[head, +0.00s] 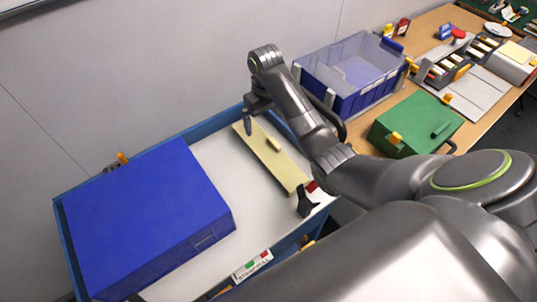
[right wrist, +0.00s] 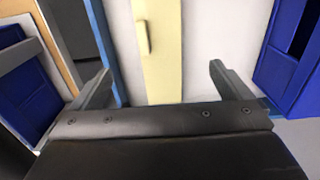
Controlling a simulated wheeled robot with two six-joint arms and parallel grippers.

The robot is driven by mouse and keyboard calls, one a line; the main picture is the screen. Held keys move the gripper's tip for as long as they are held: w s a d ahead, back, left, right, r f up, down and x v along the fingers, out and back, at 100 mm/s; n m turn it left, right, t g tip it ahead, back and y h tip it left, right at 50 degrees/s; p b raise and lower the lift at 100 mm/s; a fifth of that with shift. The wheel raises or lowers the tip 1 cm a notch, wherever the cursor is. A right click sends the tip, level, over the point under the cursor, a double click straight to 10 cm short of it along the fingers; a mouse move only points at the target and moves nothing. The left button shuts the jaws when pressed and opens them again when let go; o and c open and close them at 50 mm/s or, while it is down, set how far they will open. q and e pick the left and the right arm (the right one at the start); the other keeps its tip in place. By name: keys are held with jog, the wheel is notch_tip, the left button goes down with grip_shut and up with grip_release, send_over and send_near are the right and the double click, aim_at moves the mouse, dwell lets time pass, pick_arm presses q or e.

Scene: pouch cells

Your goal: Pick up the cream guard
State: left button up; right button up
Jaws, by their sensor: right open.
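The cream guard (head: 288,170) is a long flat pale-yellow strip with a small raised grip. It lies on the white floor of the blue-rimmed tray (head: 330,212), to the right of a blue box. My right gripper (head: 256,122) is over the guard's far end, open and empty. In the right wrist view the guard (right wrist: 162,75) runs between the spread fingers of the right gripper (right wrist: 160,82), with its grip near the top. The fingers look apart from it. My left gripper is not in view.
The large blue box (head: 145,220) fills the tray's left side. A black bracket (head: 307,202) stands by the guard's near end. On the wooden bench are a clear-topped blue bin (head: 350,75) and a green case (head: 415,125). White tray floor beside the guard is bare.

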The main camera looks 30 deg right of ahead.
jog(key=p, duration=0.1)
send_over(268, 150)
jog(key=f, duration=0.6)
jog(key=shift+w+a+f, duration=0.2)
jog(key=shift+f, duration=0.55)
jog(key=shift+f+p, duration=0.35)
jog(key=f, duration=0.3)
jog(key=shift+s+d+f+p, duration=0.1)
jog(key=shift+s+f+p, duration=0.15)
jog(key=shift+p, duration=0.1)
jog(key=shift+f, duration=0.5)
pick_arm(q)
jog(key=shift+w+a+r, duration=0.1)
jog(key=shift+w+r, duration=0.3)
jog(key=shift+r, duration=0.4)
pick_arm(e)
jog(key=c, duration=1.1)
